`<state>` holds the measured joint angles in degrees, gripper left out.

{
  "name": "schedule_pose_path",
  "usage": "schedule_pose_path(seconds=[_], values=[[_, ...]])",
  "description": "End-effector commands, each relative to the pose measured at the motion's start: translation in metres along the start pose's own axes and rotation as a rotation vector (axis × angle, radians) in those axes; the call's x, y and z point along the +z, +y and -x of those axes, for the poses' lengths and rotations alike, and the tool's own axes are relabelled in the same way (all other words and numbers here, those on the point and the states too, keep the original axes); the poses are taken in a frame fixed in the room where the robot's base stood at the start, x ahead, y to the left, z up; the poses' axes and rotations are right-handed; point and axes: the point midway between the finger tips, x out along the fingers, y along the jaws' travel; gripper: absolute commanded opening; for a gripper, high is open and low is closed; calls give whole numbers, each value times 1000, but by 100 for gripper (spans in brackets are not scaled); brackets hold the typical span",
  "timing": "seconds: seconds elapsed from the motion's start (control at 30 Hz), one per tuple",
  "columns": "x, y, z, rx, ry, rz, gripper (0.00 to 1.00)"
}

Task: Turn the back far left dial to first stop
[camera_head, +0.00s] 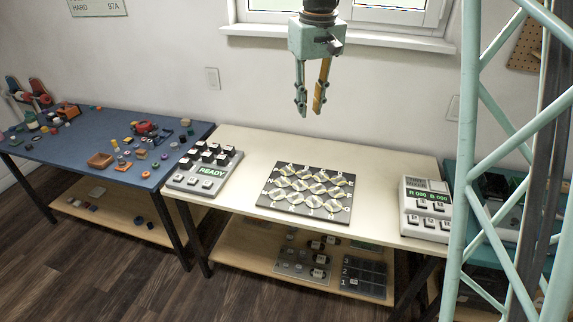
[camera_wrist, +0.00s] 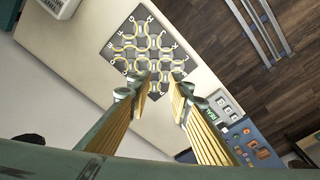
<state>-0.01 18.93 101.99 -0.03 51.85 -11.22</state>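A grey panel (camera_head: 283,266) lies on the lower shelf under the cream table. It carries several small dark, round dial-like parts with pale labels. One at its back left (camera_head: 291,235) is small and partly shaded, and I cannot read its setting. My gripper (camera_head: 309,112) hangs well above the table, pointing down. Its two fingers are apart with nothing between them. In the wrist view the gripper (camera_wrist: 163,86) is also open and empty, and the lower-shelf panel does not show there.
A dark board of curved tracks (camera_head: 275,203) lies mid-table. A READY box (camera_head: 178,182) with dark keys stands left, a counter box (camera_head: 417,225) right. A 1-2-3 tray (camera_head: 378,292) shares the lower shelf. A blue table (camera_head: 80,150) with small parts stands left.

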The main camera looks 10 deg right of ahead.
Motion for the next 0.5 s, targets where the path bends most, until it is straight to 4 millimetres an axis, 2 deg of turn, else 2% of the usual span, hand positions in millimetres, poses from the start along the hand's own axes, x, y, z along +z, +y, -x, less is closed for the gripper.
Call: schedule_pose_path(seconds=[0.5], values=[[-69,14,-71,-9,-42,36,19]])
